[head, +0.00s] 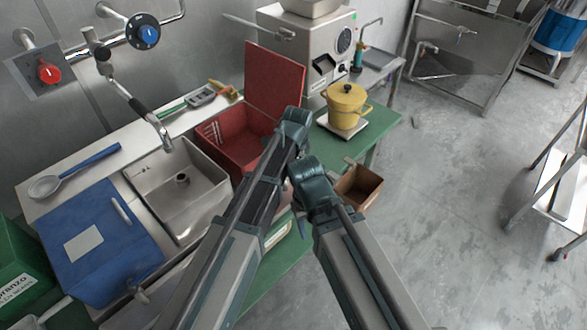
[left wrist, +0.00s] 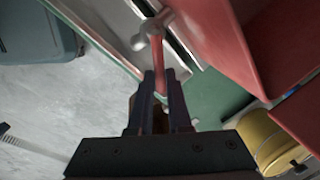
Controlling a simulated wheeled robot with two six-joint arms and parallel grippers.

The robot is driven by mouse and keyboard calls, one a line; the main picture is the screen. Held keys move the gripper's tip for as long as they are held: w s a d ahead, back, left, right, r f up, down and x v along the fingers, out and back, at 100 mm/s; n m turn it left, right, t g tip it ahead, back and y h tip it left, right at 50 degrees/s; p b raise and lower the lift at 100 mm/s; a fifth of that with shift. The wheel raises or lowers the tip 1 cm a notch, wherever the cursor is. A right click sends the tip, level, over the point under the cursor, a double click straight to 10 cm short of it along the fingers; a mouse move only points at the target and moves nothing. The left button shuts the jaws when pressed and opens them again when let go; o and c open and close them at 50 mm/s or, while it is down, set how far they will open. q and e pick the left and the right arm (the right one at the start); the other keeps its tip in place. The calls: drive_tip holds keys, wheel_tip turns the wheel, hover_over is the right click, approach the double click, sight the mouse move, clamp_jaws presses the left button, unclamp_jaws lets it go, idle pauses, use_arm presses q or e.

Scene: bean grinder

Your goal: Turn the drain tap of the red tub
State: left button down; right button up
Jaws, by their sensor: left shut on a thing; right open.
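The red tub (head: 235,140) stands on the counter, with its red lid (head: 273,80) raised; its red wall fills the upper right of the left wrist view (left wrist: 225,45). The drain tap has a metal body (left wrist: 150,35) and a red lever (left wrist: 159,62) beside the tub. My left gripper (left wrist: 160,78) is shut on the lever, one finger on each side; my left arm hides the tap in the head view. My right gripper (head: 308,195) is open, below and right of the left one, with its fingertips mostly hidden.
A yellow pot (head: 346,102) stands on a scale right of the tub. A brown box (head: 359,188) is close to my right gripper. A steel sink (head: 180,195) and a blue lid (head: 90,245) lie to the left.

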use_arm(q)
drive_tip(key=shift+w+a+n+g+y, duration=0.15)
drive_tip(key=shift+w+n, duration=0.35)
drive_tip(key=shift+n, duration=0.65)
drive_tip(key=shift+w+a+n+g+y, duration=0.1)
drive_tip(key=shift+w+a+n+y, duration=0.25)
drive_tip(key=shift+n, duration=0.85)
drive_tip(key=shift+w+a+n+g+y, duration=0.1)
drive_tip(key=shift+w+n, duration=0.5)
drive_tip(key=shift+n, duration=0.55)
drive_tip(key=c, duration=0.8)
unclamp_jaws()
drive_tip(key=shift+c, duration=0.2)
drive_tip(key=shift+r, duration=0.1)
wheel_tip(320, 180, up, 13)
drive_tip(key=s+d+p, duration=0.2)
drive_tip(key=p, duration=1.1)
drive_tip(key=shift+r+p, duration=0.2)
drive_tip(key=shift+p, duration=0.1)
